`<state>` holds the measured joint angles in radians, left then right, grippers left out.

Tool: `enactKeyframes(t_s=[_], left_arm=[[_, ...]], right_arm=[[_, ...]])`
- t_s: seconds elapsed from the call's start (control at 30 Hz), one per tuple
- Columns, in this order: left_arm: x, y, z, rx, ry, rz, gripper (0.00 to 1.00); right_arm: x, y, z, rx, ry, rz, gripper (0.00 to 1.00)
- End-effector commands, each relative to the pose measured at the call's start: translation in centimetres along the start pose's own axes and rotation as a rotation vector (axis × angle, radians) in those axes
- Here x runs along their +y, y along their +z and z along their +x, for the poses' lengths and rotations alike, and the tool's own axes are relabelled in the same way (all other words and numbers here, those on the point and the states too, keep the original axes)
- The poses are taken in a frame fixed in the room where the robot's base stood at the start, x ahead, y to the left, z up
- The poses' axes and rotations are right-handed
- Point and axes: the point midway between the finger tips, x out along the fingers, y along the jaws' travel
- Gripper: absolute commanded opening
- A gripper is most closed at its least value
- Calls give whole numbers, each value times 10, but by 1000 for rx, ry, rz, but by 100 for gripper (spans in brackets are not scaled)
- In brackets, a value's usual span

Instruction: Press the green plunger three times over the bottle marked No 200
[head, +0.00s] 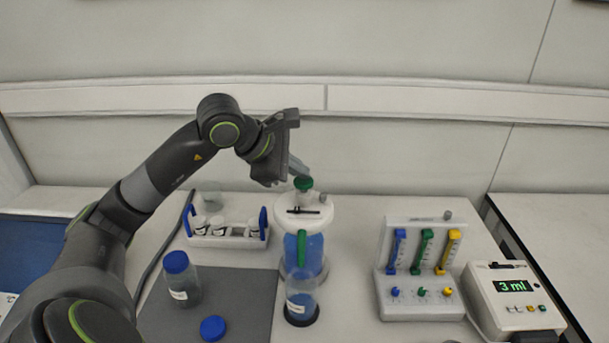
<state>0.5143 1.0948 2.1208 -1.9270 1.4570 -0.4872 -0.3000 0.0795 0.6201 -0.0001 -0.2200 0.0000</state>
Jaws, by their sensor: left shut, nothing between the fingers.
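A white-topped dispenser (304,213) with blue liquid stands at the middle of the table. Its green plunger (303,184) sticks up from the lid, and a green spout (301,249) hangs down its front. A clear bottle (301,299) with a white label stands upright below the spout; its label is too small to read. My left gripper (302,172) is shut and empty, its tips just above the green plunger; I cannot tell whether they touch it. My right gripper is out of view.
A capped bottle (181,279) and a loose blue cap (213,328) are on the grey mat (245,287). A vial rack (228,240) stands behind. A flowmeter panel (420,268) and a box reading 3 ml (513,297) stand at right. Bare table lies between dispenser and panel.

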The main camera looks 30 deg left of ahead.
Motion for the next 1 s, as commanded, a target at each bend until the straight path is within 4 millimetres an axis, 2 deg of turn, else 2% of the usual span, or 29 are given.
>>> enactKeyframes(t_s=[0.63, 1.0], left_arm=[[-4, -4, 5, 2, -3, -1, 0], [1, 0, -2, 3, -2, -1, 0]], right_arm=[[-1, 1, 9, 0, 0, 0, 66], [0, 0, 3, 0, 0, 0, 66]])
